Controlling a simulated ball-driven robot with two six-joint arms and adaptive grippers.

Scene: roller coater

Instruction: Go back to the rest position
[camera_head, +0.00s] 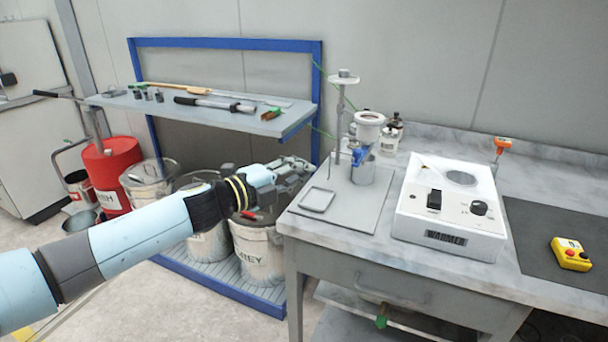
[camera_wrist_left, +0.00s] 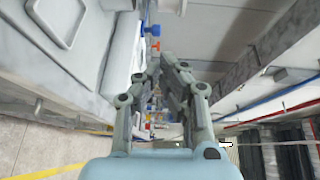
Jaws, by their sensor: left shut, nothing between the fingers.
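My left arm reaches in from the left in the head view. Its gripper (camera_head: 296,168) is in front of the blue-framed rack, left of the workbench's left edge and above the grey buckets. In the left wrist view the gripper's fingers (camera_wrist_left: 165,66) are together with nothing held between them. My right gripper is in neither view.
The bench carries a stand with a blue clamp (camera_head: 358,156), a white warmer (camera_head: 452,210) and a yellow button box (camera_head: 570,254). A red drum (camera_head: 108,172) stands left.

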